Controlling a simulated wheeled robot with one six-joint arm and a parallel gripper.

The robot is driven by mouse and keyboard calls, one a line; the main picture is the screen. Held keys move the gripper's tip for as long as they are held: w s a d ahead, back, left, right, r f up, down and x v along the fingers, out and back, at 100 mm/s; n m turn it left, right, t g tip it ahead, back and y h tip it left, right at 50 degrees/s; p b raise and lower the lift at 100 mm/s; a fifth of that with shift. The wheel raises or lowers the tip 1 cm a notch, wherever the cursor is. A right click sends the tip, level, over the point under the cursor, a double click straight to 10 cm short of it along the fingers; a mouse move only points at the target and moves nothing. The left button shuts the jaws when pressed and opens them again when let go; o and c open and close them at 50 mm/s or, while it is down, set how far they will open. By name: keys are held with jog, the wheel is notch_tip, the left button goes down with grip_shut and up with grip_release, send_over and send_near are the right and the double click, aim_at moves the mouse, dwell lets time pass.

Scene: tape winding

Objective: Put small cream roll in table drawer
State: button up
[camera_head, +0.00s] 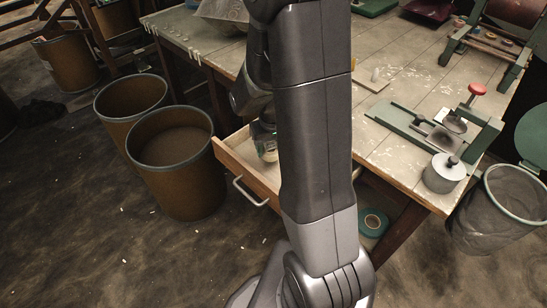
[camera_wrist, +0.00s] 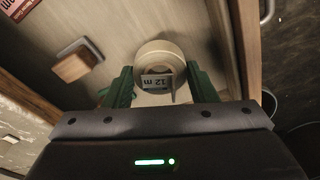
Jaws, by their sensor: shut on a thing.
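The table drawer (camera_head: 232,160) is pulled open at the table's near side in the head view. In the wrist view the drawer's wooden wall (camera_wrist: 243,45) runs to the right of the roll, and the roll is over the drawer floor. I cannot tell whether the roll touches the floor. In the head view my arm hides much of the drawer.
A wooden block (camera_wrist: 76,66) lies in the drawer left of the roll. A red-and-white label (camera_wrist: 18,8) is in the corner. Brown bins (camera_head: 175,165) stand left of the drawer. A teal roll (camera_head: 373,222) lies below the table. A grey pot (camera_head: 444,174) stands at the table's edge.

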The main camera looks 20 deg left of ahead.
aim_at(270, 164)
jog(key=shift+f+b, duration=0.3)
jog(key=shift+f, duration=2)
jog(key=shift+f, duration=0.15)
jog(key=o, duration=1)
jog(key=shift+c, duration=0.2)
jog(key=r, duration=0.4)
jog(key=r+p, duration=0.1)
jog(key=r, duration=0.3)
jog(key=s+d+r+p, duration=0.1)
jog(key=r, duration=0.3)
jog(key=shift+r, duration=0.15)
